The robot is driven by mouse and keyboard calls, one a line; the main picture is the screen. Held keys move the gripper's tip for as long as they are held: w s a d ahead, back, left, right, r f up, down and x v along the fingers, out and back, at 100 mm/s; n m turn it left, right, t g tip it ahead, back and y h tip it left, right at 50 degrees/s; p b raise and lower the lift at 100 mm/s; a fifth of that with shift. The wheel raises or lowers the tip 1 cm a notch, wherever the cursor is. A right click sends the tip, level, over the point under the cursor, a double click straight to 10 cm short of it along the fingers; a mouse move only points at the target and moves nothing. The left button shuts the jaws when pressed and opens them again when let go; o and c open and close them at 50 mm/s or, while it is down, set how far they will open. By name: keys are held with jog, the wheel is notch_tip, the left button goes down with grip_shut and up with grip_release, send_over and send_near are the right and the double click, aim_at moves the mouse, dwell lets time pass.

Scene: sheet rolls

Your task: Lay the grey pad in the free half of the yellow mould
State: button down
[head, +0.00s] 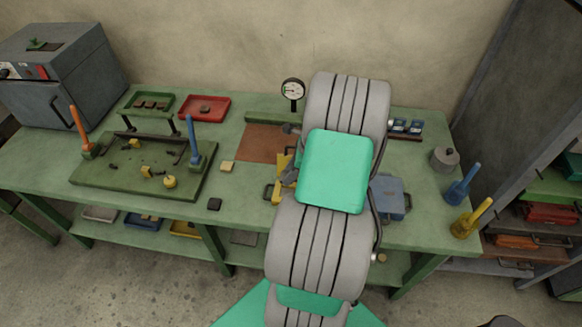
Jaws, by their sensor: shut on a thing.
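The yellow mould (281,164) is on the green bench, left of my arm. Only its left part shows, with a dark handle on its near left side. My arm covers the rest, so I cannot see its halves or what lies in them. My gripper (289,175) is a small dark grey shape at the mould, partly hidden by my arm. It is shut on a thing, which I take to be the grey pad. The pad itself is hidden, and I cannot tell whether it touches the mould.
A blue lidded box (390,197) stands right of my arm. A yellow block (227,166) and a black block (214,204) lie on clear bench to the left. A green fixture board (100,178) with upright handles is farther left. A dial gauge (292,91) stands behind.

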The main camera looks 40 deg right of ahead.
jog(key=shift+s+d+f, duration=0.15)
jog(key=shift+f+b, duration=2.7)
jog(key=shift+f, duration=0.8)
jog(key=c, duration=0.8)
grip_release()
